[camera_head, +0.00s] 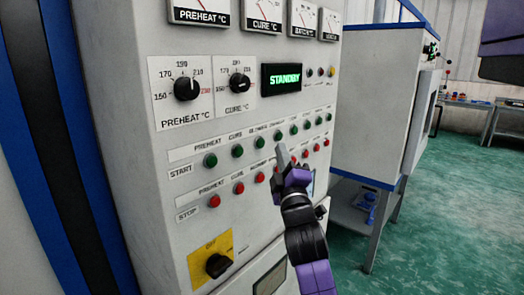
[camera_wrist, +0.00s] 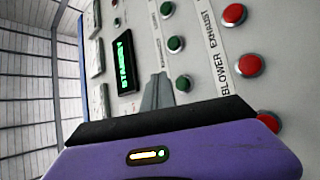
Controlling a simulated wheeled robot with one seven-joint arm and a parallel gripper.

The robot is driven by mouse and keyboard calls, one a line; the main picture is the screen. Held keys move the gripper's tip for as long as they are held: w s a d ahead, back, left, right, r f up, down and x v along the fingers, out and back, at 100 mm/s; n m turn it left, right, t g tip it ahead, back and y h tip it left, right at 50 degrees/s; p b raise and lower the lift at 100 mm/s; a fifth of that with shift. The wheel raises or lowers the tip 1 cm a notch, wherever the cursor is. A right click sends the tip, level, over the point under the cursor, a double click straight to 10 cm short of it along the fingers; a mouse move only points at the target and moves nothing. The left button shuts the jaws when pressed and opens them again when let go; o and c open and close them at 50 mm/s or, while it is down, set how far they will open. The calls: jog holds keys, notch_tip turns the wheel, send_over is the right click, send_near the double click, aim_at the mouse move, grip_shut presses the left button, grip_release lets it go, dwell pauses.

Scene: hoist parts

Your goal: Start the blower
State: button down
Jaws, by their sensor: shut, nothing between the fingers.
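The control panel (camera_head: 160,225) has an upper row of green START buttons (camera_head: 237,150) and a lower row of red STOP buttons (camera_head: 238,188). In the wrist view, the BLOWER label (camera_wrist: 222,78) lies between the two rows, beside a red button (camera_wrist: 249,65). Green buttons also show there (camera_wrist: 183,83). Which green button is the blower's I cannot tell for sure. My gripper (camera_head: 281,152) is shut and empty, its tip in front of the panel just below a green button (camera_head: 279,135). Its fingers also show in the wrist view (camera_wrist: 158,90), beside a green button; contact cannot be told.
The display (camera_head: 283,77) reads STANDBY. Two black temperature knobs (camera_head: 187,88) sit left of it, gauges above. A rotary switch on a yellow plate (camera_head: 217,264) is lower left. A blue-edged cabinet (camera_head: 375,95) stands to the right, with open green floor (camera_head: 440,200) beyond.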

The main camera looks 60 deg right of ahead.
jog(key=shift+w+d+b, duration=0.2)
jog(key=shift+w, duration=0.6)
jog(key=shift+w+d+b, duration=0.15)
jog(key=shift+w, duration=0.6)
jog(key=shift+w, duration=0.1)
dwell(0.8)
jog(key=shift+w+d, duration=0.1)
jog(key=shift+w, duration=0.2)
jog(key=shift+w+d, duration=0.1)
jog(key=shift+w, duration=0.35)
dwell(0.8)
jog(key=shift+s, duration=0.1)
jog(key=shift+s+a, duration=0.2)
jog(key=shift+s, duration=0.55)
jog(key=shift+s+p, duration=0.1)
jog(key=shift+p, duration=0.25)
jog(key=shift+s+a+p, duration=0.2)
jog(key=shift+s+p, duration=0.2)
jog(key=shift+s, duration=0.4)
jog(key=shift+s+a+p, duration=0.2)
jog(key=shift+s+p, duration=0.2)
jog(key=shift+s, duration=0.35)
jog(key=shift+s+a+p, duration=0.2)
jog(key=shift+s+p, duration=0.2)
jog(key=shift+s, duration=0.4)
